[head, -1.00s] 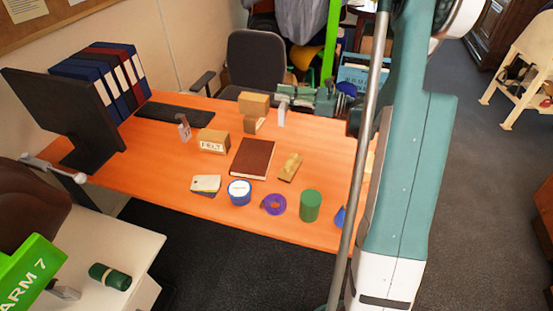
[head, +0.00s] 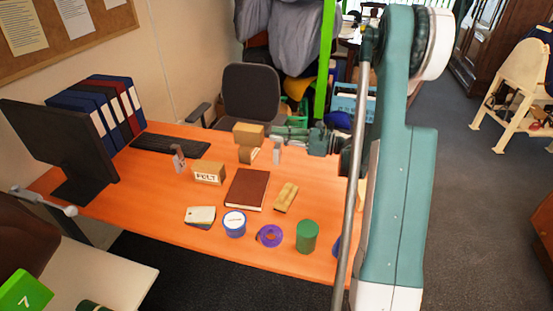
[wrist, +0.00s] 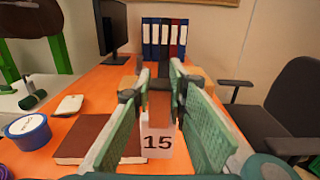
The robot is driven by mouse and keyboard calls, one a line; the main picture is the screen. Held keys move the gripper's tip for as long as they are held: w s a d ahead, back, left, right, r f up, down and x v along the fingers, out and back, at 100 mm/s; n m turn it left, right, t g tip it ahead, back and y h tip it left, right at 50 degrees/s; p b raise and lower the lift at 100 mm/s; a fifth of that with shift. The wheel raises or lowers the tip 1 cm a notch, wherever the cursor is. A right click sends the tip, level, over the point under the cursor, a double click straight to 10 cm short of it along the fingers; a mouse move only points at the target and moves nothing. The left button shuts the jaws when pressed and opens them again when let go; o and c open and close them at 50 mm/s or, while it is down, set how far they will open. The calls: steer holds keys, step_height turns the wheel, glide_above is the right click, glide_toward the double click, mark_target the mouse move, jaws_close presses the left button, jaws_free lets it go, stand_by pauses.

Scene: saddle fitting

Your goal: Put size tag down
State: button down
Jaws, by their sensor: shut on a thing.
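The size tag (wrist: 157,144) is a pale upright piece with a black "15" on its face. In the head view the tag (head: 277,153) shows as a small grey-white upright piece under the tips of my gripper (head: 284,135), at the back right of the orange table (head: 185,245). It is close to the table, but I cannot tell whether its foot touches it.
Stacked brown boxes (head: 249,131) stand just left of the tag. A FELT box (head: 209,172), a brown book (head: 247,189), a wooden block (head: 286,197) and a green cylinder (head: 307,237) lie nearer. Another grey upright piece (head: 178,158) stands at left. Bare tabletop lies between the tag and the block.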

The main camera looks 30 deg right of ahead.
mark_target(280, 151)
steer(key=shift+f+b, duration=0.35)
steer(key=shift+f, duration=1.4)
steer(key=shift+f+b, duration=0.5)
steer(key=shift+f, duration=1.55)
steer(key=c, duration=2.3)
jaws_free()
steer(key=shift+o, duration=0.2)
steer(key=shift+r, duration=0.25)
